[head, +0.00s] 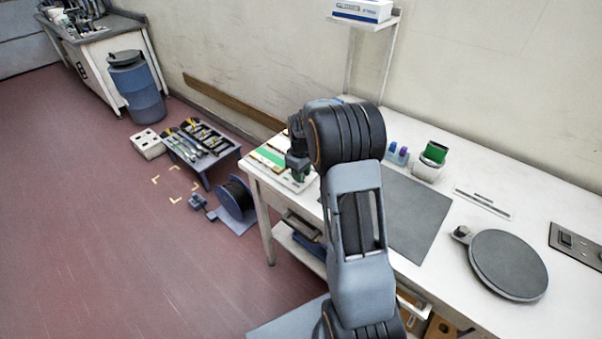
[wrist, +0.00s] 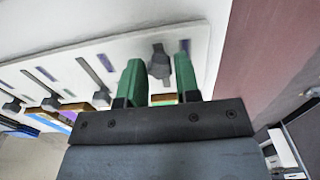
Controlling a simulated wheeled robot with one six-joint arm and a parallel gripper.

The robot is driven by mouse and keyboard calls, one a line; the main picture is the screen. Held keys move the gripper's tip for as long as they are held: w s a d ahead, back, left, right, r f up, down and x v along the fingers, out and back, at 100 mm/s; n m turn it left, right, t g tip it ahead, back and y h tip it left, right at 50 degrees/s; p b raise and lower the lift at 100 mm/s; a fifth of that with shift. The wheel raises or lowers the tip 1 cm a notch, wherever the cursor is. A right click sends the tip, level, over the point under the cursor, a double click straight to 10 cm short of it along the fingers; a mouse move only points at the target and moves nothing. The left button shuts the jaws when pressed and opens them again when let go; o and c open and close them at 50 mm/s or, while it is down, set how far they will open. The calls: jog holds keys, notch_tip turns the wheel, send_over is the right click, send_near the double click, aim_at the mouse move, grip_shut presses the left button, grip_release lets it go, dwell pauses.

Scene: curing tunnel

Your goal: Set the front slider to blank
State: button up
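A white slider panel (wrist: 215,35) fills the upper wrist view, with several slots and dark knobs. In the head view the panel (head: 262,165) lies at the table's left end, partly hidden by my arm. The slider knob nearest the red floor (wrist: 160,62), which I take as the front slider, shows between my gripper's green fingers (wrist: 158,76). The fingers stand apart, one on each side of the knob, with narrow gaps visible. Whether they reach down to its height is unclear. In the head view my gripper (head: 300,168) is above the panel.
Other slider knobs (wrist: 50,103) stand to the left in the wrist view. Coloured patches mark the panel, some hidden by my gripper. On the table are a grey mat (head: 415,212), a round dark plate (head: 508,263) and a green-topped container (head: 430,160).

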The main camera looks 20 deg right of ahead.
grip_shut()
